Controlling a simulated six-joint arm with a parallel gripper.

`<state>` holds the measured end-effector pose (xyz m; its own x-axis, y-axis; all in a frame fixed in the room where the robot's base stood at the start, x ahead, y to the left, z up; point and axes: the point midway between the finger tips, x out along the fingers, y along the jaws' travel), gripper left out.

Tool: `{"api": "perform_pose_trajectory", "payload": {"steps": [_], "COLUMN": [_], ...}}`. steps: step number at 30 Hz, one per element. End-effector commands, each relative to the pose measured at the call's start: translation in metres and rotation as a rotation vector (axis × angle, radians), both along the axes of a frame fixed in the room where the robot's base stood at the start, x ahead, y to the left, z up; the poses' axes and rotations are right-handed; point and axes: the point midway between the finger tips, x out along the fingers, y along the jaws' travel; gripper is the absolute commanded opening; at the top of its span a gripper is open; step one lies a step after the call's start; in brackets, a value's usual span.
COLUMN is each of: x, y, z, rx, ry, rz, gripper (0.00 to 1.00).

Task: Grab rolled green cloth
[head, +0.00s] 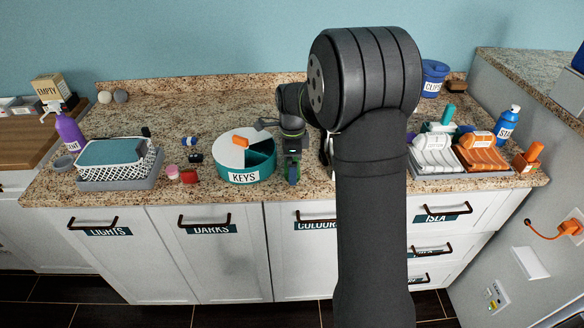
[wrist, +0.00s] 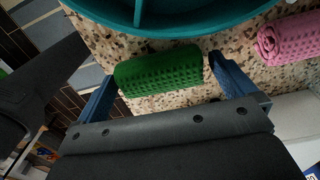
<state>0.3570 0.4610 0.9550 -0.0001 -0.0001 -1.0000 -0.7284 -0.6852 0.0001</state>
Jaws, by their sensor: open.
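The rolled green cloth (wrist: 158,69) lies on the speckled countertop in the wrist view, close to the rim of a teal round tray (wrist: 180,22). My gripper (wrist: 160,82) is open, with one blue finger at each end of the roll. I cannot tell whether either finger touches it. In the head view my gripper (head: 292,172) points down at the counter just right of the teal tray (head: 250,178) labelled KEYS. The green cloth cannot be made out clearly there.
A rolled pink cloth (wrist: 290,38) lies right of the green one in the wrist view. In the head view, a basket (head: 118,170) stands at left, and a grey tray (head: 470,173) with white and orange folded cloths stands at right. The counter's front edge is near my gripper.

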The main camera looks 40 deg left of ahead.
Motion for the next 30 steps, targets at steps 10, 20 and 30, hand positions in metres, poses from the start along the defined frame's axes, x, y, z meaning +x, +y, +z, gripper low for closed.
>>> {"api": "perform_pose_trajectory", "payload": {"steps": [10, 20, 30], "x": [0.000, 0.000, 0.000], "y": [0.000, 0.000, 0.001], "z": [-0.007, -0.006, 0.010], "rx": [0.000, 0.000, 0.003], "ry": [0.000, 0.000, -0.002], "rz": [0.000, 0.000, 0.000], "gripper": [0.94, 0.59, 0.59]}}
